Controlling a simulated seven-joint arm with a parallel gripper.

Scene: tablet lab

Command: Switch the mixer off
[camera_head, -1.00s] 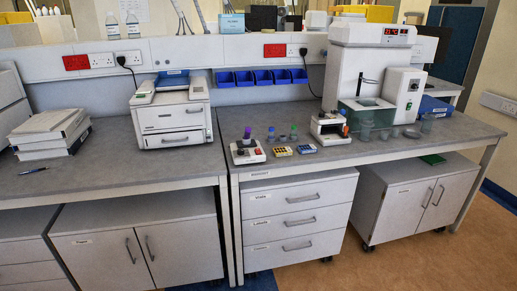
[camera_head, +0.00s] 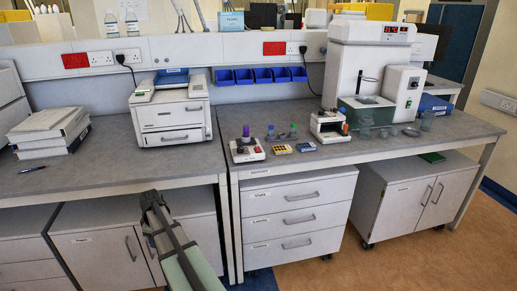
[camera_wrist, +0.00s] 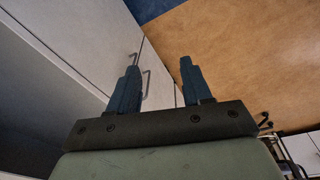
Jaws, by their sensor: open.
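A small white mixer (camera_head: 246,152) with a dark top and a red control on its front right stands near the front left of the right-hand bench. Something purple shows at its top. Whether it is running cannot be told. My gripper (camera_head: 152,204) is in the lower part of the head view, below bench height, in front of the left cabinet and left of the mixer. In the wrist view my gripper (camera_wrist: 160,78) has its two dark fingers apart with nothing between them. The mixer does not show in the wrist view.
A white device (camera_head: 331,126), small colored trays (camera_head: 281,149) and several vials stand right of the mixer. A large white machine (camera_head: 366,65) stands further right. A printer-like unit (camera_head: 171,112) is on the left bench. Drawers (camera_head: 298,217) sit below the mixer.

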